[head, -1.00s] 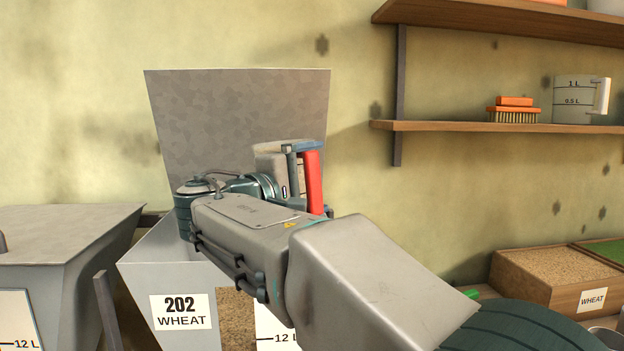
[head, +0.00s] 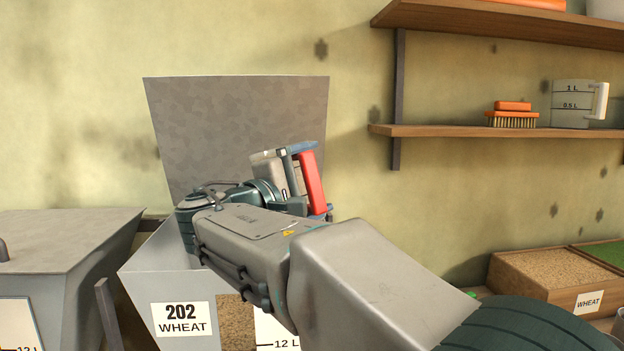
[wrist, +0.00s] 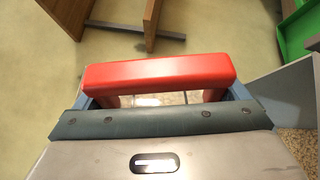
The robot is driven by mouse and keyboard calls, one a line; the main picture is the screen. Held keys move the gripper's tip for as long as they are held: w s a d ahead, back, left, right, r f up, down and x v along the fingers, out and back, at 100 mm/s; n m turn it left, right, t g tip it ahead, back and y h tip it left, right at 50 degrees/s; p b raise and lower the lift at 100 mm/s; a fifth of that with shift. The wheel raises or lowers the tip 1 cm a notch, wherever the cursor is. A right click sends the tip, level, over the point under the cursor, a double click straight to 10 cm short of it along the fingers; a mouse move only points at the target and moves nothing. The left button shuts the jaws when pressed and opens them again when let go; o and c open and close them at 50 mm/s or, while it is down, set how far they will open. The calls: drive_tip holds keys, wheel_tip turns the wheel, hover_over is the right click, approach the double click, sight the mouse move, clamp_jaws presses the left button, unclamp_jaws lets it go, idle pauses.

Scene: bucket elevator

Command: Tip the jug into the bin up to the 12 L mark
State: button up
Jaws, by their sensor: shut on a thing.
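The grey wheat bin labelled 202 (head: 143,284) stands in the lower middle of the head view, its tall back plate against the wall. Grain shows in its front window (head: 236,320), beside a white scale with the 12 L mark (head: 275,345). My arm hides part of the scale. My gripper (head: 303,172) is over the bin's right side, tilted, shut at a red handle-like bar (head: 312,180). The red bar (wrist: 160,75) spans across my gripper (wrist: 165,97) in the wrist view. I cannot make out the jug's body, its mouth or any falling grain.
Another grey bin (head: 60,240) stands at the left. A wooden shelf (head: 480,130) at the right holds a brush (head: 513,117) and a measuring cup (head: 572,105). A wheat-filled box (head: 545,285) sits lower right. The wall is close behind the bin.

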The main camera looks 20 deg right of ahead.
drive_tip(key=shift+w+a+r+n+t+h+p, duration=0.1)
drive_tip(key=shift+a+r+n+t+h+p, duration=0.15)
drive_tip(key=shift+r+n+p, duration=0.5)
drive_tip(key=shift+w+r+n+t+h+p, duration=0.15)
drive_tip(key=shift+r+n+t+p, duration=0.25)
drive_tip(key=shift+n+p, duration=0.6)
drive_tip(key=shift+r+n+t+p, duration=0.45)
drive_tip(key=shift+n+p, duration=0.4)
drive_tip(key=shift+p, duration=0.3)
drive_tip(key=shift+w+a+r+n+t+p, duration=0.2)
drive_tip(key=shift+n+t+p, duration=0.15)
drive_tip(key=shift+n+p, duration=0.4)
drive_tip(key=shift+w+a+r+n+t+p, duration=0.15)
drive_tip(key=shift+n+t+p, duration=0.2)
drive_tip(key=shift+n+p, duration=0.4)
drive_tip(key=shift+w+a+f+n+t+p, duration=0.1)
drive_tip(key=shift+w+a+n+t+p, duration=0.2)
drive_tip(key=shift+n+p, duration=0.35)
drive_tip(key=shift+s+a+f+n+t+p, duration=0.1)
drive_tip(key=shift+n+t+p, duration=0.35)
drive_tip(key=shift+n, duration=0.4)
drive_tip(key=shift+w+a+f+n+t+y+p, duration=0.15)
drive_tip(key=shift+w+a+n+t+p, duration=0.2)
drive_tip(key=shift+n+p, duration=0.3)
drive_tip(key=shift+w+a+n+t+y+p, duration=0.2)
drive_tip(key=shift+n+t+p, duration=0.25)
drive_tip(key=shift+n, duration=0.4)
drive_tip(key=shift+w+a+f+n, duration=0.1)
drive_tip(key=shift+a+f+n, duration=0.1)
drive_tip(key=shift+n, duration=0.2)
